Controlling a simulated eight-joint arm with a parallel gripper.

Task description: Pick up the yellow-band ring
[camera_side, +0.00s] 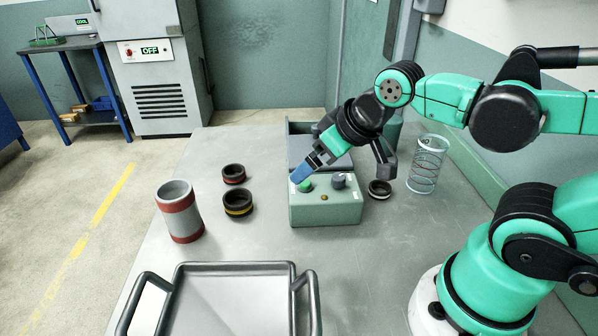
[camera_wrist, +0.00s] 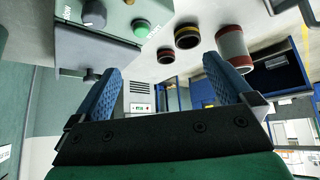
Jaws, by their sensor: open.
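The yellow-band ring (camera_side: 237,204) is a dark ring with a yellow stripe, flat on the grey table, left of the control box. It also shows in the wrist view (camera_wrist: 188,38). My gripper (camera_side: 300,178) has blue fingers and is tilted down to the left, over or at the green button on the box. I cannot tell if it touches. In the wrist view my gripper (camera_wrist: 162,66) is open, with its fingers apart and nothing between them. The yellow-band ring is clear of the fingers.
A red-band ring (camera_side: 233,174) lies just behind the yellow-band ring. A grey and red cylinder (camera_side: 180,211) stands left of them. The control box (camera_side: 327,208) lies right. A white-band ring (camera_side: 380,189) and wire-mesh cylinder (camera_side: 428,165) stand further right. A tray (camera_side: 235,267) is in front.

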